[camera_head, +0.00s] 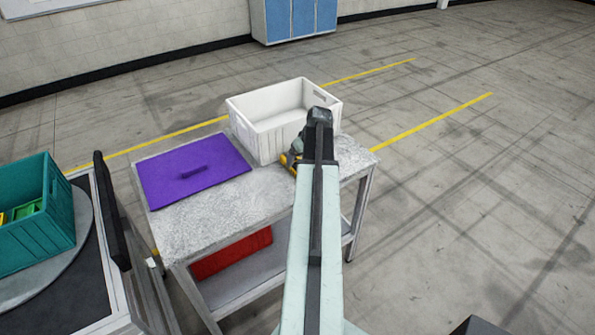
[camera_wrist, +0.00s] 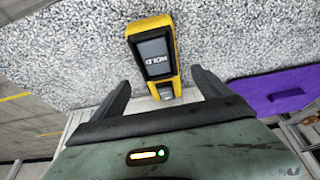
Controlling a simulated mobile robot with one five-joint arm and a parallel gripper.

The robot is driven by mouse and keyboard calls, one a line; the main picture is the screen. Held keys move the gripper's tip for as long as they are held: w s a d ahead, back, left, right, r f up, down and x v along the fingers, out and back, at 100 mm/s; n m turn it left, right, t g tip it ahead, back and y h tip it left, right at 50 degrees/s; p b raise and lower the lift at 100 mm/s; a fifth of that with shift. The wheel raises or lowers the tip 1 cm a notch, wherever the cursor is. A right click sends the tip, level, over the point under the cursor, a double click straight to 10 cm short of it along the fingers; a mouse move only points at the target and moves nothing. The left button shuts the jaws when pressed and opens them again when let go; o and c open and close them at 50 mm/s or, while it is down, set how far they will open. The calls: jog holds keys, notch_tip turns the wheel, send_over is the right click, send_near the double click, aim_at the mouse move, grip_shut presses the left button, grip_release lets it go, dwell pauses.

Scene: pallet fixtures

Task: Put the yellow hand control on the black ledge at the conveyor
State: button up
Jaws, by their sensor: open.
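The yellow hand control (camera_wrist: 153,52) has a dark screen with the word HOLD on it and rests on the speckled grey table top. In the head view only part of the hand control (camera_head: 289,161) shows beside my arm, close to the white crate. My gripper (camera_wrist: 158,78) is open in the wrist view, with one finger on each side of the control's near end and gaps between. In the head view my gripper (camera_head: 318,135) is over the table and its fingers cannot be made out. A black ledge (camera_head: 111,210) runs along the conveyor's side at the left.
A white crate (camera_head: 255,141) stands at the table's back, and a purple panel (camera_head: 160,178) with a handle lies at its left. The table (camera_head: 225,215) is bare in front. A teal crate (camera_head: 40,240) stands at far left. A red box (camera_head: 232,255) is underneath the table.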

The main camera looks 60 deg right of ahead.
aim_at(283, 157)
jog(key=b+x, duration=0.4)
jog(key=x, duration=0.1)
jog(key=shift+w, duration=0.1)
jog(key=shift+r, duration=0.15)
jog(key=shift+c, duration=0.4)
grip_shut()
jog(key=shift+r+p, duration=0.15)
jog(key=shift+p, duration=0.2)
